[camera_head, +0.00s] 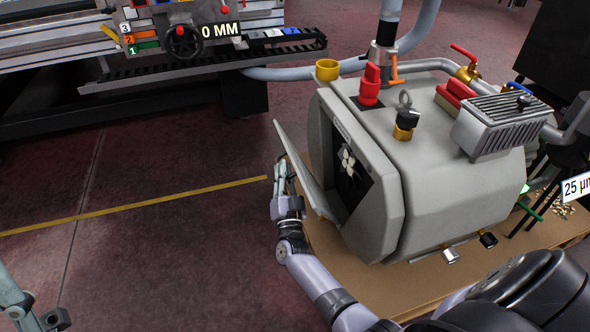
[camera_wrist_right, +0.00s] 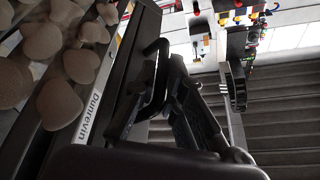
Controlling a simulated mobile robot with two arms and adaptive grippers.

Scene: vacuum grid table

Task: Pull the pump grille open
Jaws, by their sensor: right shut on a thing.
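The grey pump (camera_head: 430,165) stands on a brown board. Its grille (camera_head: 303,172) is a thin grey panel that stands swung out at an angle from the pump's left face. Behind it the dark opening (camera_head: 352,185) shows, with a pale fan-like part inside. My right gripper (camera_head: 283,176) is at the grille's outer left side, shut on it. In the right wrist view, a black handle (camera_wrist_right: 153,78) shows at the dark fingers (camera_wrist_right: 185,110), beside a strip lettered "Dunrevin". The exact grip is hard to see. Part of my left gripper (camera_head: 30,303) shows at the lower left corner, apart from the pump.
The brown board (camera_head: 375,288) lies under the pump. A machine bench (camera_head: 170,85) with a "0 MM" sign stands at the back left. A grey hose (camera_head: 290,73) runs behind the pump. The red floor (camera_head: 150,150) left of the grille is clear, crossed by a yellow line.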

